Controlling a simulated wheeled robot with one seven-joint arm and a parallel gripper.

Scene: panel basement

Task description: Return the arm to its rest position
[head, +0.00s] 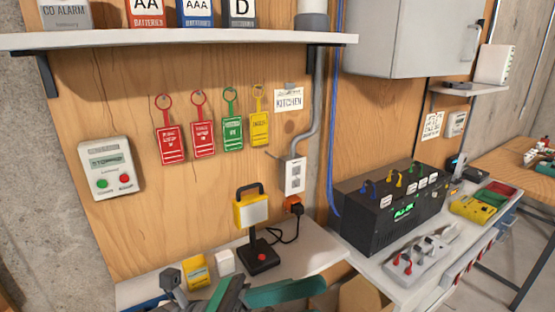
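At the bottom centre of the head view, dark grey and green parts that seem to belong to my arm and gripper (222,296) reach in over the front of the left worktop. The picture edge cuts them off. I cannot make out two fingertips, nor whether the gripper is open or shut, nor whether it holds anything. A long green piece (285,292) extends right from there; I cannot tell if it is part of my arm.
The left worktop (310,252) holds a yellow-headed lamp (252,213), a white cube (225,261) and a yellow box (198,272). A shelf (180,40) overhangs it. Tags (170,142) hang on the panel. A black power unit (390,207) stands right.

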